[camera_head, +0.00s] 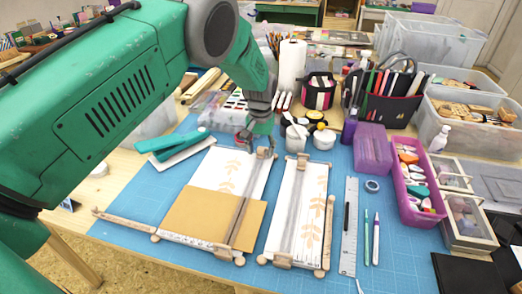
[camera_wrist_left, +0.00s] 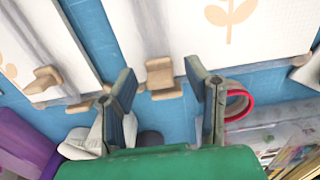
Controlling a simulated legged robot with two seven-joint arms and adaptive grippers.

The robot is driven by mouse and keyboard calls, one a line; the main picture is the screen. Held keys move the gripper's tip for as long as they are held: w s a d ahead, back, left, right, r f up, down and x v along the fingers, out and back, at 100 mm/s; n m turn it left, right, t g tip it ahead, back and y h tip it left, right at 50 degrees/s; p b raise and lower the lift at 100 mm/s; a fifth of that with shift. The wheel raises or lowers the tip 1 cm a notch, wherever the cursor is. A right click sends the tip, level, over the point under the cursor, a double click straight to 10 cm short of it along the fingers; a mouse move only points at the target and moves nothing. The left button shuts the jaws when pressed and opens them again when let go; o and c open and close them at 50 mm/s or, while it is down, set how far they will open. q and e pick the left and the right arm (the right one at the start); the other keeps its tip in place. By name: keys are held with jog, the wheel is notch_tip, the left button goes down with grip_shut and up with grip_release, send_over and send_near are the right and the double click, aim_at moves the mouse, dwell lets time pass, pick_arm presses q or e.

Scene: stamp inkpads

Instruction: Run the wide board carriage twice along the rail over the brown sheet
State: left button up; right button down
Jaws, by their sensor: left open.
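The wide board (camera_head: 208,168) lies on the blue mat, white with a pale leaf print. The brown sheet (camera_head: 196,215) covers its near part. A grey rail (camera_head: 240,212) runs along the board over the sheet's right part. A wooden block (camera_head: 263,153), apparently the carriage, sits at the rail's far end; it also shows in the left wrist view (camera_wrist_left: 160,76). My left gripper (camera_head: 258,139) is open around or just above this block, one finger each side. Contact cannot be told. My right gripper is out of view.
A narrower board (camera_head: 311,190) with its own rail and wooden block (camera_head: 302,160) lies close on the right. White jars (camera_head: 323,139) stand just behind. A green stapler-like tool (camera_head: 172,143) lies left. A ruler (camera_head: 349,225) and pens lie right of the boards.

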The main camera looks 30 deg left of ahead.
pick_arm(q)
notch_tip(320, 180, up, 12)
jog(key=shift+f, duration=0.2)
jog(key=shift+w, duration=0.1)
dwell(0.4)
